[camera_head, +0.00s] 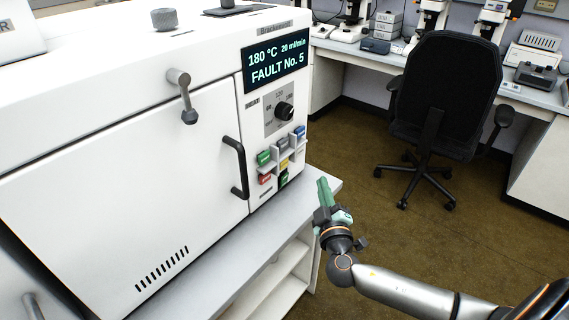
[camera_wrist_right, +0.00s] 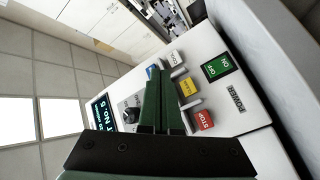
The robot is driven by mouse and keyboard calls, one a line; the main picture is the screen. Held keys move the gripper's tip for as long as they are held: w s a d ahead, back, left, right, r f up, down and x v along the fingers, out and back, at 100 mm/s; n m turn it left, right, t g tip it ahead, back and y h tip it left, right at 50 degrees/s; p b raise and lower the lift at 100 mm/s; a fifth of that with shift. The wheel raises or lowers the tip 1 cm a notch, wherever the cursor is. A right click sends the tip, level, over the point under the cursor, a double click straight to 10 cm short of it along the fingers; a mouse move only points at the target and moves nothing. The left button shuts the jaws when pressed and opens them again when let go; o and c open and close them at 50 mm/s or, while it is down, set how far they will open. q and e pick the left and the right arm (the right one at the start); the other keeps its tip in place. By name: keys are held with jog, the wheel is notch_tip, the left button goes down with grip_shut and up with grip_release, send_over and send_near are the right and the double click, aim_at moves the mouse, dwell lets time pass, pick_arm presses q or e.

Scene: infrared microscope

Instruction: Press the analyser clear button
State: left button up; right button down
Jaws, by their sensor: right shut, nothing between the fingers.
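The white analyser (camera_head: 120,150) fills the left of the head view, and its display (camera_head: 275,66) reads "180 °C 20 ml/min" and "FAULT No. 5". Below the dial is a cluster of coloured buttons: green (camera_head: 263,158), blue (camera_head: 300,131), red (camera_head: 265,179) and yellow (camera_head: 284,163) among them. The red one reads STOP in the right wrist view (camera_wrist_right: 204,120).
A black door handle (camera_head: 236,168) and a grey knobbed lever (camera_head: 183,95) stick out from the analyser's front. A green power switch (camera_wrist_right: 216,66) sits near the buttons. A grey ledge (camera_head: 230,255) runs below the machine. A black chair (camera_head: 440,90) stands behind on open floor.

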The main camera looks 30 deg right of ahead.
aim_at(283, 163)
pick_arm(q)
jog(key=shift+w+d+f+b, duration=0.25)
jog(key=shift+d+f+b, duration=0.15)
jog(key=shift+d+b, duration=0.35)
pick_arm(e)
jog(key=w+a, duration=0.3)
jog(key=w, duration=0.5)
jog(key=shift+a, duration=0.15)
pick_arm(q)
jog(key=shift+a+f, duration=0.1)
jog(key=shift+a, duration=0.25)
pick_arm(e)
jog(key=shift+w, duration=0.1)
dwell(0.8)
pick_arm(q)
jog(key=shift+f+b, duration=0.45)
jog(key=shift+b, duration=0.1)
pick_arm(e)
jog(key=shift+w+a, duration=0.15)
jog(key=shift+w, duration=0.25)
